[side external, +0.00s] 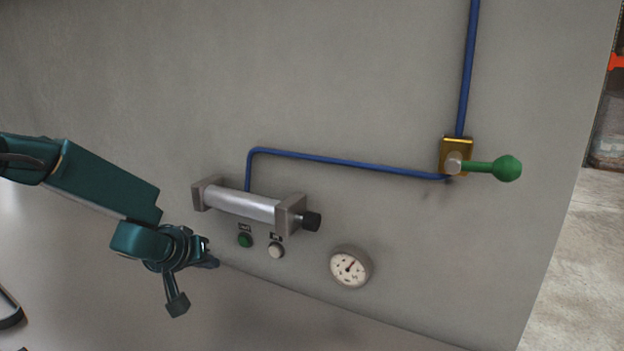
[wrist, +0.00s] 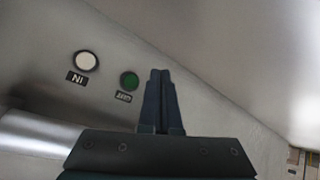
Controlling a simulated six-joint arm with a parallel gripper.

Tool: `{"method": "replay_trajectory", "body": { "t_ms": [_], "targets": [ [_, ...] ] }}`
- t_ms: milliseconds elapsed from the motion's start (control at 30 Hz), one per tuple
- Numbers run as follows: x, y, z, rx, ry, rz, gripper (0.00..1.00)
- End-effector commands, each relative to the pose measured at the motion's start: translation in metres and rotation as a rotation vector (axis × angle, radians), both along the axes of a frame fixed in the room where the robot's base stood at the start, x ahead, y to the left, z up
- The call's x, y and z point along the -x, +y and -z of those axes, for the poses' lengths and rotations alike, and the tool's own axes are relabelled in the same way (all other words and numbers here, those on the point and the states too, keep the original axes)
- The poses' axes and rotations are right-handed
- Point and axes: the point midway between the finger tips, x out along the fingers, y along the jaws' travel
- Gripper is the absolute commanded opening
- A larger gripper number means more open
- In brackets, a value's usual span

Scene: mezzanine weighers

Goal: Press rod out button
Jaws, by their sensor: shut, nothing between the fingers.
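A round green button (side external: 245,240) sits on the grey wall panel under the cylinder, with a small dark label above it. In the wrist view the green button (wrist: 129,81) is just left of my fingertips, and its label seems to read OUT, upside down. A white button (side external: 276,251) is to its right; in the wrist view the white button (wrist: 87,61) has an IN label. My gripper (side external: 213,263) is shut and empty, left of and below the green button. In the wrist view my closed fingers (wrist: 160,74) appear apart from the button.
A silver cylinder (side external: 242,205) with end blocks and a dark rod end (side external: 312,221) is above the buttons. A gauge (side external: 350,267) is to the right. A blue pipe (side external: 350,162) runs to a brass valve with a green-knobbed lever (side external: 507,168). The panel left of the buttons is bare.

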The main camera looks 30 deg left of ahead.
Motion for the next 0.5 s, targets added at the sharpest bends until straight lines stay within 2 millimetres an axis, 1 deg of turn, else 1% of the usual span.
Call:
{"method": "replay_trajectory", "body": {
  "t_ms": [33, 300, 500],
  "targets": [
    [-0.007, 0.001, 0.000, 0.001, -0.002, -0.004, 0.00],
    [-0.036, 0.001, 0.000, 0.002, -0.003, -0.003, 0.00],
    [-0.052, 0.001, 0.000, 0.000, -0.001, -0.002, 0.00]
  ]
}}
